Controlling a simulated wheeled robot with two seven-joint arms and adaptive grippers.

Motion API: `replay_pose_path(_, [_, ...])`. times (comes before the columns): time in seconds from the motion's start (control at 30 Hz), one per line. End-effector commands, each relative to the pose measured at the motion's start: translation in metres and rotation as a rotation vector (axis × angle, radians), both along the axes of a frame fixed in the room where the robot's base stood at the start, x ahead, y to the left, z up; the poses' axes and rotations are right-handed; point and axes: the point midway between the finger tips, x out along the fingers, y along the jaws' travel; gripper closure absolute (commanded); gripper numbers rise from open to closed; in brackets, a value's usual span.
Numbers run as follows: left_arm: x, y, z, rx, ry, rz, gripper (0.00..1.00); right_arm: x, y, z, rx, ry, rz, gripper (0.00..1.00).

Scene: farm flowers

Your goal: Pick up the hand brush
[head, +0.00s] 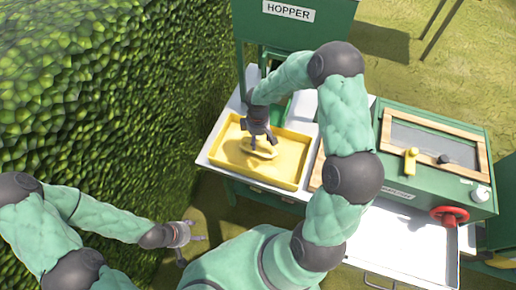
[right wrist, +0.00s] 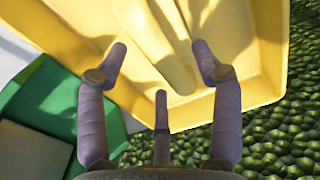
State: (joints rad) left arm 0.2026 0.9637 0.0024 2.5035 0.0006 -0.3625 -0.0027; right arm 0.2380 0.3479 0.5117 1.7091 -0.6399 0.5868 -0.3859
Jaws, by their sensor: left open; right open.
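A yellow hand brush (head: 264,153) lies in the shallow yellow tray (head: 226,160) on the white bench. My right gripper (head: 256,142) points down over the tray, right at the brush. In the right wrist view, its open fingers (right wrist: 160,58) stand on both sides of a long pale-yellow shape that looks like the brush's handle (right wrist: 165,35). I cannot tell whether the fingers touch it. The brush's bristles are not clear. My left gripper (head: 190,236) is open and empty, low over the ground at the left, well away from the tray.
A green hopper (head: 293,28) stands behind the tray. A green machine (head: 430,150) with a wooden frame, a yellow handle (head: 411,160) and a red wheel (head: 449,215) stands to the right. A leafy hedge (head: 100,100) closes off the left side.

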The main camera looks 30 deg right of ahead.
Motion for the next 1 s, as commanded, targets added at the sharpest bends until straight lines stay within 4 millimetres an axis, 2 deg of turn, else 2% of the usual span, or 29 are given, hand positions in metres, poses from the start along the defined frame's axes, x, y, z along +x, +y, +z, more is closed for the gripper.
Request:
replay_pose_path(0.03, [0.0,0.0,-0.005,0.0,0.0,0.0,0.36,-0.001,0.001,-0.011,0.001,0.003,0.0,0.34])
replay_pose_path(0.17, [0.0,0.0,-0.008,0.0,0.0,0.0,0.36,-0.001,0.001,-0.026,0.001,0.002,-0.001,0.34])
replay_pose_path(0.4, [0.0,0.0,-0.008,0.0,0.0,0.0,0.36,-0.001,0.0,-0.028,0.001,0.001,-0.001,0.34])
replay_pose_path(0.43, [0.0,0.0,-0.008,0.0,0.0,0.0,0.36,-0.001,0.0,-0.028,0.001,0.001,-0.001,0.37])
replay_pose_path(0.6, [0.0,0.0,-0.008,0.0,0.0,0.0,0.36,-0.001,0.001,-0.028,0.001,0.001,-0.001,0.85])
replay_pose_path(0.67, [0.0,0.0,-0.008,0.0,0.0,0.0,0.36,-0.001,0.001,-0.028,0.001,0.001,-0.001,1.0])
replay_pose_path(1.0, [0.0,0.0,-0.007,0.0,0.0,0.0,0.36,-0.001,0.0,-0.026,0.001,0.001,-0.001,1.0])
